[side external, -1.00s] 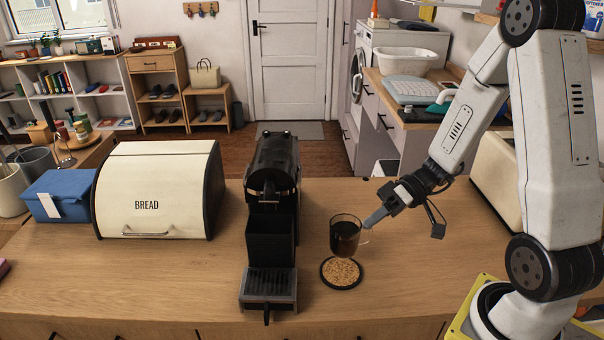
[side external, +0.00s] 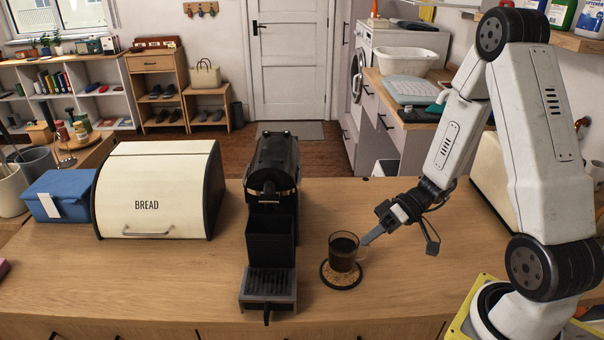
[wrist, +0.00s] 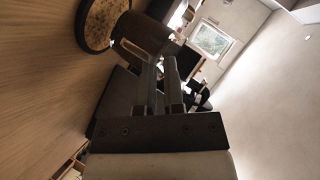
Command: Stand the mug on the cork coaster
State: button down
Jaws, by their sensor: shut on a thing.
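The clear glass mug (side external: 343,255) holds a dark drink and is upright over the cork coaster (side external: 341,285), a round cork disc with a dark rim. In the side view the mug's base overlaps the coaster; I cannot tell whether it touches or hovers just above. My gripper (side external: 371,237) comes from the right and is shut on the mug at its handle side. In the wrist view, the mug (wrist: 143,33) is at the ends of the fingers (wrist: 163,80), and much of the coaster (wrist: 98,25) shows beside its base.
A black coffee machine (side external: 271,215) stands close to the left of the mug. A cream bread box (side external: 155,190) and a blue box (side external: 60,195) are farther left. A cream appliance (side external: 497,180) is behind my arm. The wooden counter (side external: 400,290) is clear right of the coaster.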

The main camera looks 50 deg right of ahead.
jog(key=shift+f, duration=0.85)
jog(key=shift+f, duration=0.1)
jog(key=c, duration=0.7)
grip_release()
jog(key=shift+c, duration=0.2)
jog(key=shift+s+d+r, duration=0.15)
jog(key=shift+d+r, duration=0.2)
jog(key=shift+d, duration=0.15)
jog(key=v, duration=1.1)
jog(key=shift+a+f, duration=0.1)
jog(key=shift+a, duration=0.05)
